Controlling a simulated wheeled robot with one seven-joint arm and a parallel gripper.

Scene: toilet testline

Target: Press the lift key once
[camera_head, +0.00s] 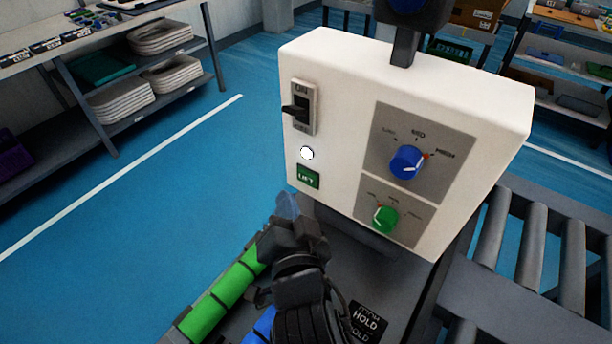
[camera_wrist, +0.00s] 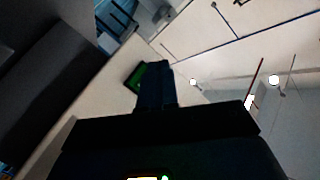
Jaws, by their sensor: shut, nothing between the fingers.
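The lift key is a small green rectangle marked LIFT (camera_head: 307,177) at the lower left of the white control box's front. The same green shape shows in the wrist view (camera_wrist: 132,76), partly covered by my fingers. My gripper (camera_head: 288,204) is shut and empty. Its blue-grey fingertips are just below and left of the key in the head view. In the wrist view the fingertips (camera_wrist: 154,68) overlap the key's right side. I cannot tell whether they touch it.
The white box (camera_head: 340,185) also carries a black switch (camera_head: 301,110), a round white lamp or button (camera_head: 307,153), a blue knob (camera_head: 406,162) and a green knob (camera_head: 385,219). A roller conveyor (camera_head: 535,245) lies at right. Blue floor (camera_head: 150,210) is clear at left.

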